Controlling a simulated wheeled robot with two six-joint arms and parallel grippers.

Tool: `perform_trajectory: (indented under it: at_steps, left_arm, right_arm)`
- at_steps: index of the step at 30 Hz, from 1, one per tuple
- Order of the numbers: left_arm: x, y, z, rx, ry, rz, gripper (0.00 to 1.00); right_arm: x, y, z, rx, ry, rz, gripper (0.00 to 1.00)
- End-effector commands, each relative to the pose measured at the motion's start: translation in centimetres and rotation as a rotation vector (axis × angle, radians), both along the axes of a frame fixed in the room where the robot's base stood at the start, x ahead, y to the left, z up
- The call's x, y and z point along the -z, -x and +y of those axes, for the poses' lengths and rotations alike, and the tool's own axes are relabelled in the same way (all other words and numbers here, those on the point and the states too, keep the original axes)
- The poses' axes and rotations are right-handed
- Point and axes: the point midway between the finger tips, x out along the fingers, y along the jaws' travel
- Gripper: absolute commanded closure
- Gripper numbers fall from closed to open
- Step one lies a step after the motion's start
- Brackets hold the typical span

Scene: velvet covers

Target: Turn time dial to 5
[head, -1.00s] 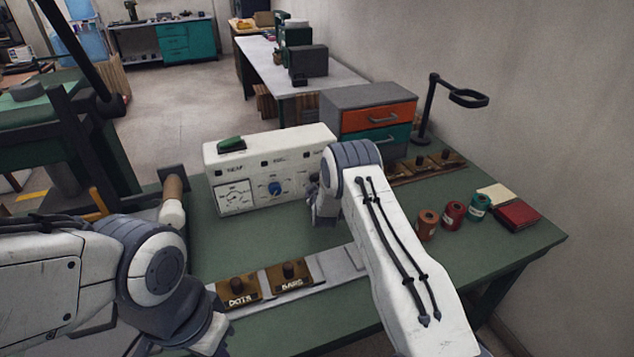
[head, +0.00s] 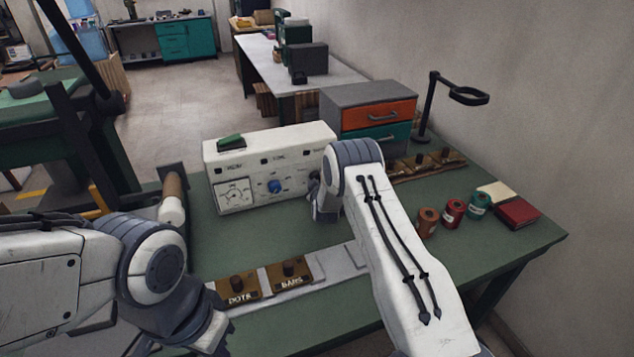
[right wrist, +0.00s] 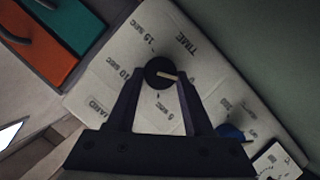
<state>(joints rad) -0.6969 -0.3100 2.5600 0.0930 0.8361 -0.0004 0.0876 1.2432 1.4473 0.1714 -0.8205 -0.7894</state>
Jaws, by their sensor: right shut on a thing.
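The white control box (head: 222,166) stands on the green bench; its right part is hidden behind my right arm. In the right wrist view, the dark round time dial (right wrist: 155,66) sits below the word TIME, with a pale pointer line toward the right and slightly down in the picture.
A blue knob (head: 274,186) and a meter (head: 236,195) are on the box front, with a green switch (head: 231,140) on top. DOTS (head: 237,287) and BARS (head: 291,270) blocks lie in front. Several spools (head: 453,213) stand right of my arm. Bench between box and blocks is clear.

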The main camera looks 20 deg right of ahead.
Motion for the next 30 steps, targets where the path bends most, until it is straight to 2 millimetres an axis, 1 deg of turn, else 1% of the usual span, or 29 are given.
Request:
perform_trajectory:
  at_steps: [8,12,18,23,30]
  left_arm:
    - [1.9,0.0,0.0,0.000,0.000,0.000,1.00]
    - [2.9,0.0,0.0,0.000,0.000,0.000,1.00]
    - [3.9,0.0,0.0,0.000,0.000,0.000,1.00]
    - [4.1,0.0,0.0,0.000,0.000,0.000,1.00]
    - [3.8,0.0,0.0,0.000,0.000,0.000,1.00]
  right_arm:
    - [0.1,-0.1,-0.3,-0.001,-0.176,0.004,1.00]
    - [0.0,0.0,-0.4,0.000,-0.305,0.009,1.00]
    - [-0.1,0.0,-0.7,-0.002,-0.492,0.015,1.00]
    - [-0.2,0.0,-0.9,-0.001,-0.644,0.023,1.00]
    - [-0.3,0.0,-1.2,-0.001,-0.873,0.029,1.00]
